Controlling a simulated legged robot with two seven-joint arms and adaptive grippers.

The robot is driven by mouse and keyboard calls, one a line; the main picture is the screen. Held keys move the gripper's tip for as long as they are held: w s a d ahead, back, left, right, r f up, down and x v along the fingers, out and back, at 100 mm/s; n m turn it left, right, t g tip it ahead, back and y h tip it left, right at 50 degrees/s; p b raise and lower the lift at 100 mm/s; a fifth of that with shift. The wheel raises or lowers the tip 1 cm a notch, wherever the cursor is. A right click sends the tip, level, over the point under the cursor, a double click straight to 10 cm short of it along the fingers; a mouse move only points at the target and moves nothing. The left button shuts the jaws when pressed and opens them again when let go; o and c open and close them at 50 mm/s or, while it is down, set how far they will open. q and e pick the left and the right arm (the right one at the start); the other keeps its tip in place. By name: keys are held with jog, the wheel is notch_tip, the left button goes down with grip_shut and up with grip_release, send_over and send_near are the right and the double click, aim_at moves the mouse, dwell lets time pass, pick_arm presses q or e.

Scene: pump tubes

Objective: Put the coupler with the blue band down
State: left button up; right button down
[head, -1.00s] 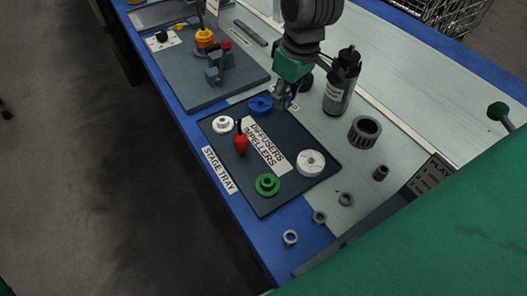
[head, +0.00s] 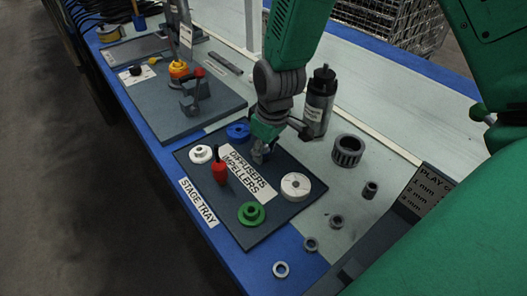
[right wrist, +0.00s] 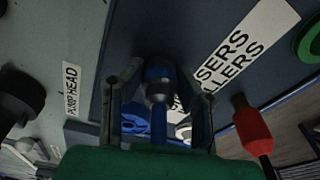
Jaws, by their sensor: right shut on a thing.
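My right gripper (head: 262,155) is shut on the coupler and hangs over the stage tray (head: 250,238), beside the "Diffusers Impellers" label (head: 248,176). In the right wrist view the coupler (right wrist: 158,92), grey with a blue band, sits between the two fingers (right wrist: 158,105). In the head view the fingers mostly hide the coupler. I cannot tell whether it touches the tray. My left gripper is not in view.
On the tray are a blue wheel (head: 238,131), white wheels (head: 201,154) (head: 296,186), a green wheel (head: 251,213) and a red-handled tool (head: 219,171). A dark bottle (head: 318,103) and a ribbed ring (head: 347,150) stand just off the tray.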

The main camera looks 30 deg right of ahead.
jog(key=c, duration=1.2)
grip_release()
jog(key=shift+f, duration=0.1)
notch_tip(320, 180, up, 12)
jog(key=s+p, duration=0.1)
jog(key=p, duration=0.4)
jog(key=shift+s+d, duration=0.3)
jog(key=shift+d, duration=0.1)
